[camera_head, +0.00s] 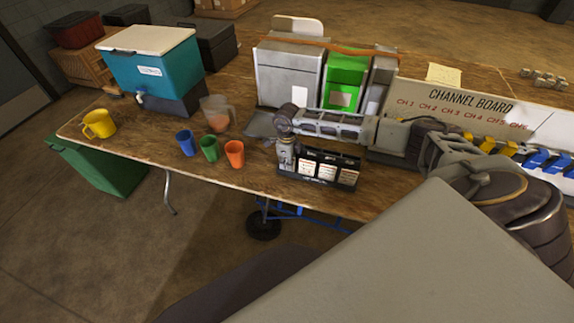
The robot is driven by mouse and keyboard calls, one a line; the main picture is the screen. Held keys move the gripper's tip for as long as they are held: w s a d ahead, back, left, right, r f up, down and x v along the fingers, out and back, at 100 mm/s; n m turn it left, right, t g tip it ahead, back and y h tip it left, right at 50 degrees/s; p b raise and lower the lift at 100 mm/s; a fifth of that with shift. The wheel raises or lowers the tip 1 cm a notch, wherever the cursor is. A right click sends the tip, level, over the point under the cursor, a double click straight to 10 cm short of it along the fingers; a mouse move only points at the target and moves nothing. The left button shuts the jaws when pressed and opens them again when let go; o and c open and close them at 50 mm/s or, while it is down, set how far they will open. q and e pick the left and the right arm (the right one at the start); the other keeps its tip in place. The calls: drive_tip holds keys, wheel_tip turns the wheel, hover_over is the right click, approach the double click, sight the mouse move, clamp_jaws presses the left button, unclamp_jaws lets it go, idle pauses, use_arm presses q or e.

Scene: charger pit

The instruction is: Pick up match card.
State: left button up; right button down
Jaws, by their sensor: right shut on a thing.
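My right gripper (286,160) points down at the left end of a black rack (347,184) near the table's front edge. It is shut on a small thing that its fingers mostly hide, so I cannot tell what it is. Several white cards or labels with print (326,171) show upright in the rack, to the right of the gripper. I cannot tell which of them is the match card. A pale yellow note (443,73) is at the top edge of the channel board (460,103). My left gripper is not in view.
Blue (186,143), green (209,149) and orange (234,154) cups and a clear pitcher (217,113) stand left of the rack. A teal cooler (153,67) and yellow mug (99,124) are farther left. Grey and green chargers (346,78) stand behind my right arm.

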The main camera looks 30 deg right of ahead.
idle(0.3)
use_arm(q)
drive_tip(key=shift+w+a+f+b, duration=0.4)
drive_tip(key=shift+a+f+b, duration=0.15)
use_arm(e)
wheel_tip(320, 180, up, 18)
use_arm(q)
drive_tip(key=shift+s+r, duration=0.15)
use_arm(e)
drive_tip(key=shift+s+f, duration=0.15)
drive_tip(key=shift+f, duration=0.05)
idle(0.5)
